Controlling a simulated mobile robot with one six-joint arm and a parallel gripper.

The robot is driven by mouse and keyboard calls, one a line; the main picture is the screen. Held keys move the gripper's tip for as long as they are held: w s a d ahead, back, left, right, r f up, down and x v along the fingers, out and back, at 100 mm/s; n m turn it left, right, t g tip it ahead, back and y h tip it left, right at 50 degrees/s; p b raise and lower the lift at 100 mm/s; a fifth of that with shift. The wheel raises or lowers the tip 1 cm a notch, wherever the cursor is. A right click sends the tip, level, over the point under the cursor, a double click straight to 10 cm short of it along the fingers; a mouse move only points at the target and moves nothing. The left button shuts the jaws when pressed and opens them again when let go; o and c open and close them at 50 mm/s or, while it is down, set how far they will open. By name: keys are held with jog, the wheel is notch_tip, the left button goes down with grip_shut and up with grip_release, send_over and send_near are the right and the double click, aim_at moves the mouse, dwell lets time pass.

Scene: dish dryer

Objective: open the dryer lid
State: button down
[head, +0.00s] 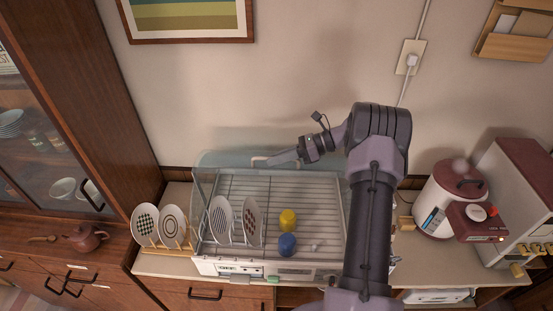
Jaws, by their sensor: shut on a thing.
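The dish dryer (225,268) stands on the counter in the head view, with a wire rack inside. Its clear lid (222,160) shows as a pale see-through panel at the back of the dryer, by the wall. The lid looks swung up and back, though its exact angle is hard to tell. My gripper (272,160) reaches over the back of the dryer from the right. It is shut on the pale lid handle (259,163); the fingers partly hide the handle. My arm covers the dryer's right side.
Plates (220,215) stand in the rack beside a yellow cup (288,220) and a blue cup (287,245). More plates (145,223) stand left of the dryer. A tall cabinet (100,90) bounds the left.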

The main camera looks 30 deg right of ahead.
dwell(0.4)
jog(key=c, duration=1.5)
grip_release()
jog(key=v, duration=1.7)
jog(key=shift+s+d+r, duration=0.1)
jog(key=shift+d, duration=0.05)
